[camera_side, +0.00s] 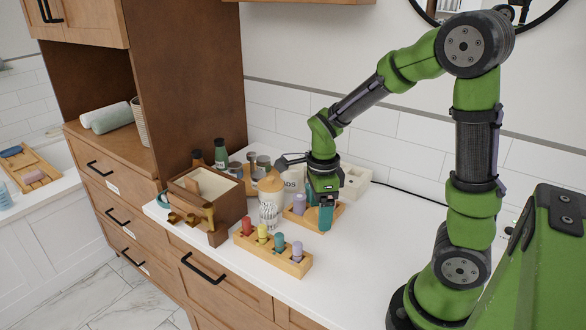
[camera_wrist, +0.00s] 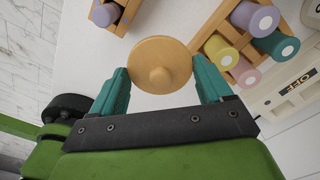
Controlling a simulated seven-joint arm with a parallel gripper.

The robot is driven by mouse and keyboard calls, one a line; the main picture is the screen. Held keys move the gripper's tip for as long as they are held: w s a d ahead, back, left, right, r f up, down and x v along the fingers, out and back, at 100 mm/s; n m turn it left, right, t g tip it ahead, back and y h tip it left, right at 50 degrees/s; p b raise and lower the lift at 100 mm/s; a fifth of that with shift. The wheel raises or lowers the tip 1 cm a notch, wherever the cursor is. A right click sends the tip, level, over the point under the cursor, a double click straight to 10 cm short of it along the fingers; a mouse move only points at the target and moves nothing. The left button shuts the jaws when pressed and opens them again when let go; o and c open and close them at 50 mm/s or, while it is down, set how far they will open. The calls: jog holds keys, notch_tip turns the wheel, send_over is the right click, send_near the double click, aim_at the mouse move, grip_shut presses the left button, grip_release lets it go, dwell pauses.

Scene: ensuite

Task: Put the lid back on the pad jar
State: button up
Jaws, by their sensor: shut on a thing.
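My gripper (camera_side: 326,214) points down over the counter. In the wrist view its teal fingers (camera_wrist: 160,88) are shut on the edges of a round wooden lid (camera_wrist: 160,58) with a small central knob. The fingers hide the lid in the side view, where I cannot make it out clearly. The pad jar (camera_side: 293,178), pale with dark lettering, stands behind and left of my gripper, partly hidden.
A swab jar (camera_side: 269,212) with a wooden top stands left. A peg block (camera_side: 283,262) lies in front; another (camera_side: 338,208) sits by my gripper. A wooden box (camera_side: 228,207) is farther left.

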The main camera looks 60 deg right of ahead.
jog(key=w+d+r+m, duration=0.1)
jog(key=w+d+m, duration=0.4)
jog(key=w+d, duration=1.2)
jog(key=shift+w+d+r, duration=0.8)
jog(key=shift+w+r, duration=1)
jog(key=shift+r, duration=0.2)
jog(key=shift+m, duration=0.4)
jog(key=shift+f, duration=2.95)
jog(key=shift+f, duration=0.15)
jog(key=o, duration=0.9)
jog(key=shift+o, duration=0.2)
notch_tip(320, 180, up, 7)
